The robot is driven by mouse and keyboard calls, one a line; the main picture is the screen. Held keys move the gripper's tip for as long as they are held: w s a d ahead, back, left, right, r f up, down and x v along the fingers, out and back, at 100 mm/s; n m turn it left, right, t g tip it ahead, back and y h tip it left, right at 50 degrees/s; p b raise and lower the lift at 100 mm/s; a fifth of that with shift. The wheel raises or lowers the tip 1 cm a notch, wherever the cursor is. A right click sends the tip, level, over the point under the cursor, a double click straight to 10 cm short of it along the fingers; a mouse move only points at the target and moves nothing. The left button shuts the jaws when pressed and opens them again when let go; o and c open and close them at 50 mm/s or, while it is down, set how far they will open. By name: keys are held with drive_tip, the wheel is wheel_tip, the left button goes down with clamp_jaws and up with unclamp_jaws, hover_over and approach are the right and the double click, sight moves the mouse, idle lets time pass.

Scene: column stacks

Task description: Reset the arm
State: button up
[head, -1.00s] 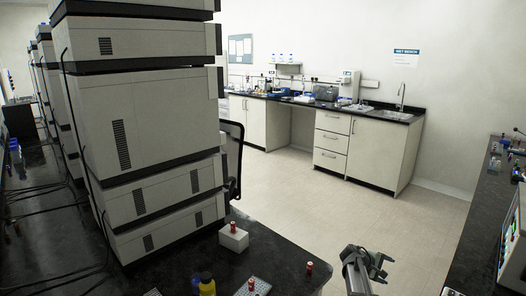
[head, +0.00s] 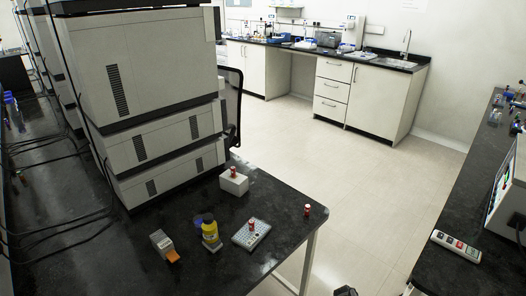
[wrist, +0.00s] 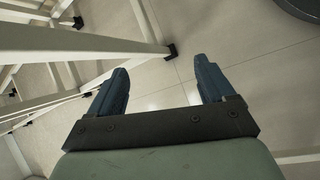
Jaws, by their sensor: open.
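My gripper (wrist: 160,90) shows in the wrist view with its two dark blue fingers apart and nothing between them. It hangs over the pale tiled floor, beside white table legs. In the head view only a small dark part of my arm shows at the bottom edge, right of the black bench (head: 185,205); the fingers are not visible there.
On the bench are a tall stack of grey instrument modules (head: 165,80), a white block (head: 234,183) with a red-capped vial, a yellow bottle (head: 210,232), a rack (head: 250,234) and a lone red-capped vial (head: 307,211). Open floor (head: 330,165) lies beyond; another bench stands right.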

drive_tip(key=s+a+r+m+g+y, duration=0.2)
drive_tip(key=s+a+m+y, duration=0.3)
drive_tip(key=s+a, duration=1.6)
drive_tip(key=shift+s+a+g+y, duration=0.25)
drive_tip(key=shift+s+g+y, duration=0.05)
drive_tip(key=shift+s+g, duration=0.45)
drive_tip(key=shift+r, duration=0.1)
